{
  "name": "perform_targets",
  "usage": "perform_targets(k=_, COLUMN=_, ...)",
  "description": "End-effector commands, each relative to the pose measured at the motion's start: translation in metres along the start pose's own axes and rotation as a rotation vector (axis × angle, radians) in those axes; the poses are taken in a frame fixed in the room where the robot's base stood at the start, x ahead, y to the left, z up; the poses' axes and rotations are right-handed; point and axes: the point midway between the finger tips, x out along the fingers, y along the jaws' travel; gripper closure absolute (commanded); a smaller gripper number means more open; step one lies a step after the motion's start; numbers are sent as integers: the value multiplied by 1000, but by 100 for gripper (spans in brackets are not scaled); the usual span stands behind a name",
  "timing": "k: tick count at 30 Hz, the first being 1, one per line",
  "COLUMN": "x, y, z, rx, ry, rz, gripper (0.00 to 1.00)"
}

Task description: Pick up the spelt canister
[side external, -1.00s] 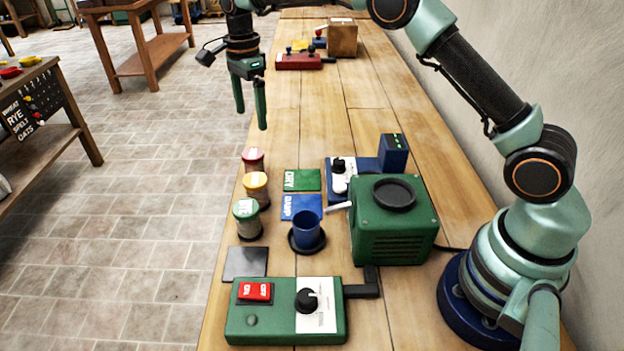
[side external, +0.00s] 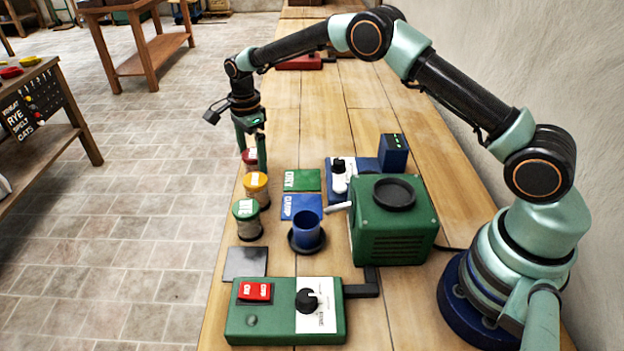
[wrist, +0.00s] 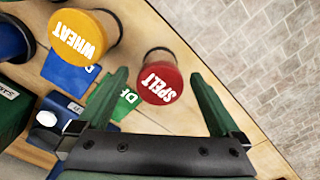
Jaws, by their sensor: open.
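The spelt canister (wrist: 159,83) has a red lid with white SPELT lettering in the wrist view. In the side view the spelt canister (side external: 250,156) is the farthest of three canisters in a row along the table's left edge, partly hidden by my gripper. My gripper (side external: 252,160) is open and points down at it. In the wrist view my gripper (wrist: 160,82) has its green fingers apart, one on each side of the red lid in the picture. I cannot tell whether the fingers are level with the canister or still above it.
The yellow-lidded wheat canister (side external: 256,187) stands close in front, with a green-lidded canister (side external: 246,217) nearer. Green and blue cards (side external: 301,207) lie to the right, near a blue cup (side external: 306,228) on a dark saucer. A green machine (side external: 393,225) stands further right. The table edge is close on the left.

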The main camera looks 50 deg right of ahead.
Motion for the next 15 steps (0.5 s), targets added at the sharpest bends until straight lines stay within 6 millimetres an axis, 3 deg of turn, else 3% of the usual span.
perform_targets(k=9, x=6, y=0, z=0, rx=0, ry=0, rz=0, gripper=0)
perform_targets(k=15, x=5, y=0, z=0, rx=0, ry=0, rz=0, gripper=76)
